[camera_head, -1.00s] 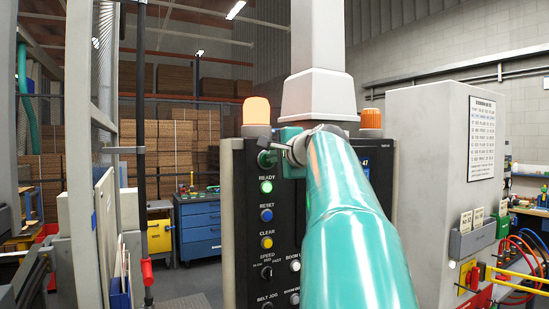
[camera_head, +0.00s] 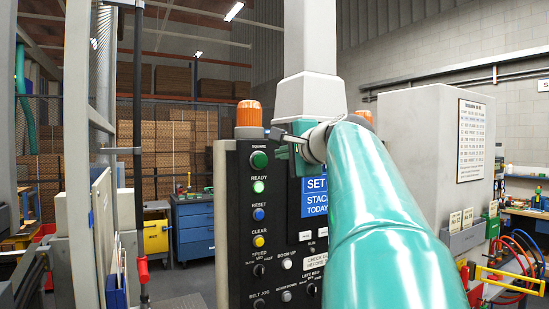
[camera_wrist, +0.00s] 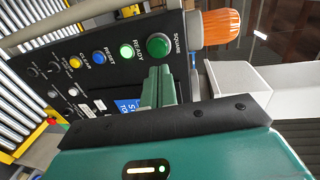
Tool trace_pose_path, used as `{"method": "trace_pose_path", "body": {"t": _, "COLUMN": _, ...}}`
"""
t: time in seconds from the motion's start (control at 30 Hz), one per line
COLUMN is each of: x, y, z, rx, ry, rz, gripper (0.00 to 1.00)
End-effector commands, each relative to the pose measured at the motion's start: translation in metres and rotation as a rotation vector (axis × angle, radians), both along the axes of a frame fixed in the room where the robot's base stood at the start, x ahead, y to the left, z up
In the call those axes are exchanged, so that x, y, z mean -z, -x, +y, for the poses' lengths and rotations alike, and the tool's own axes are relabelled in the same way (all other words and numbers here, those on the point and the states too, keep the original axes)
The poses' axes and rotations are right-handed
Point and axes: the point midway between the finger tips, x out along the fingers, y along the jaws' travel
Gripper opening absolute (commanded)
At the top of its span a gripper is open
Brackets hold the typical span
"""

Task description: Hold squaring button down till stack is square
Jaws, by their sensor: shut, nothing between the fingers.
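The green squaring button (camera_head: 259,160), labelled SQUARE, is the top button on the black control panel (camera_head: 236,240). It is uncovered and also shows in the wrist view (camera_wrist: 158,45). The stack itself cannot be made out in either view.
Below it are the lit READY light (camera_head: 259,187), blue RESET (camera_head: 258,214) and yellow CLEAR (camera_head: 258,241). An orange beacon (camera_head: 249,115) tops the panel, not glowing. A blue screen (camera_head: 314,197) is partly behind my arm. A grey cabinet (camera_head: 425,140) stands right.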

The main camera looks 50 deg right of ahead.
Motion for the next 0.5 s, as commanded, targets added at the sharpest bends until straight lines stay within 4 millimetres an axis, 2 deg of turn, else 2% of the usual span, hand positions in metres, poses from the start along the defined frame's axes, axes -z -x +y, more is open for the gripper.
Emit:
{"method": "trace_pose_path", "body": {"t": 0.1, "x": -0.004, "y": 0.02, "z": 0.006, "rx": 0.002, "ry": 0.001, "rz": -0.002, "gripper": 0.0}}
{"method": "trace_pose_path", "body": {"t": 0.2, "x": -0.005, "y": 0.031, "z": 0.009, "rx": 0.001, "ry": -0.001, "rz": -0.001, "gripper": 0.0}}
{"method": "trace_pose_path", "body": {"t": 0.5, "x": -0.006, "y": 0.039, "z": 0.011, "rx": 0.003, "ry": 0.0, "rz": -0.001, "gripper": 0.0}}
